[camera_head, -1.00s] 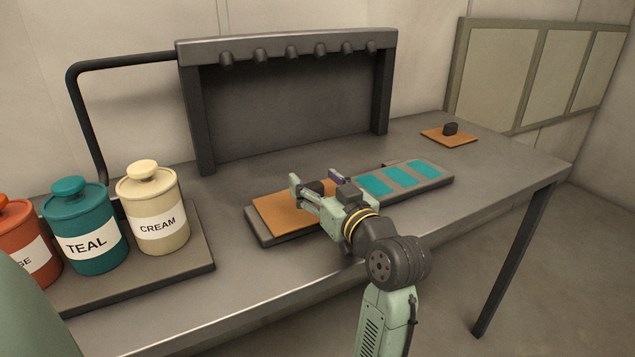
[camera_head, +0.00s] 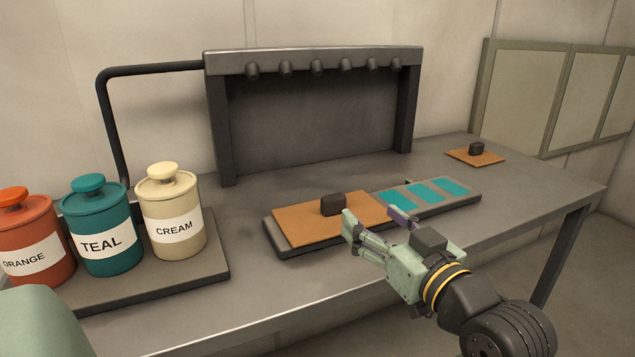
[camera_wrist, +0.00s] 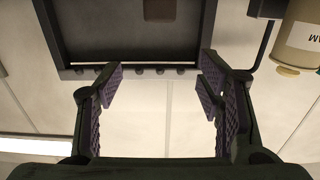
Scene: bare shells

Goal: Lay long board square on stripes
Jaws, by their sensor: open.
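The long board (camera_head: 300,222), orange-brown with a dark block-shaped knob (camera_head: 333,204), lies flat on the left part of a grey slab. Several teal stripes (camera_head: 425,192) show uncovered on the slab's right part. My gripper (camera_head: 373,221) is open and empty, in front of and right of the knob, apart from it. Its fingers hide part of the board's right front edge, so I cannot tell exactly how square it lies. In the wrist view my open fingers (camera_wrist: 160,82) have nothing between them.
Orange (camera_head: 34,240), teal (camera_head: 97,228) and cream (camera_head: 170,212) jars stand on a dark tray (camera_head: 215,268) at left. A dark rack (camera_head: 215,130) stands behind. A small square board (camera_head: 490,158) with a knob lies at far right. The table's front strip (camera_head: 250,315) is clear.

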